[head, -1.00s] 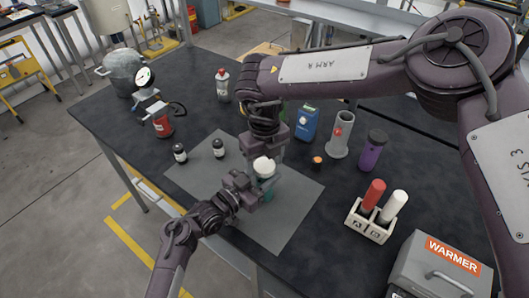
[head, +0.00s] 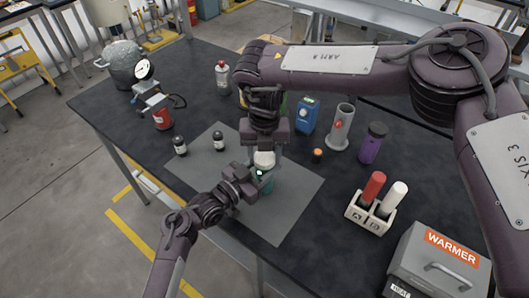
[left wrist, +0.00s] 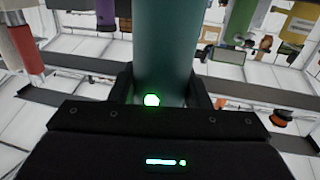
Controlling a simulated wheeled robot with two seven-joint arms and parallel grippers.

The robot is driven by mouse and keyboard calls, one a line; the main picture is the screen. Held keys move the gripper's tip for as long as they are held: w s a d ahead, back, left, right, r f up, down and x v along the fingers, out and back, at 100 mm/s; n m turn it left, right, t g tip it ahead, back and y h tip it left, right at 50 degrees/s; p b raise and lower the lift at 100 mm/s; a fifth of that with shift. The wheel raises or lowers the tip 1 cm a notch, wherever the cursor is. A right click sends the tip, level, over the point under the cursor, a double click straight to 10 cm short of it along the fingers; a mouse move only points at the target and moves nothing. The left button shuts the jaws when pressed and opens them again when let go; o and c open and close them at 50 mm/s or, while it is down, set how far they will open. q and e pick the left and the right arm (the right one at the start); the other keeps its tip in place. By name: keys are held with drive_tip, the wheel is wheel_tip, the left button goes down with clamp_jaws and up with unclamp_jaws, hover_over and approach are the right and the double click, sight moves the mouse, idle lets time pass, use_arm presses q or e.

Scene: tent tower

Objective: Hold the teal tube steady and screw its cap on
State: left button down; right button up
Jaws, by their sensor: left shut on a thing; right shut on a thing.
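The teal tube (head: 266,186) stands upright over the grey mat in the head view. It also fills the top middle of the left wrist view (left wrist: 165,45). My left gripper (head: 260,178) is shut on the tube from the left side. The white cap (head: 264,159) is directly above the tube's top. My right gripper (head: 265,152) points down and is shut on the cap. The fingers hide part of the join, so I cannot tell how far the cap is seated.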

drive_tip(key=shift+m, duration=1)
drive_tip(key=o, duration=1.1)
drive_tip(key=shift+o, duration=0.2)
drive_tip(key=shift+r, duration=0.15)
wheel_tip(320, 180, up, 12)
use_arm(q)
drive_tip(key=c, duration=0.7)
unclamp_jaws()
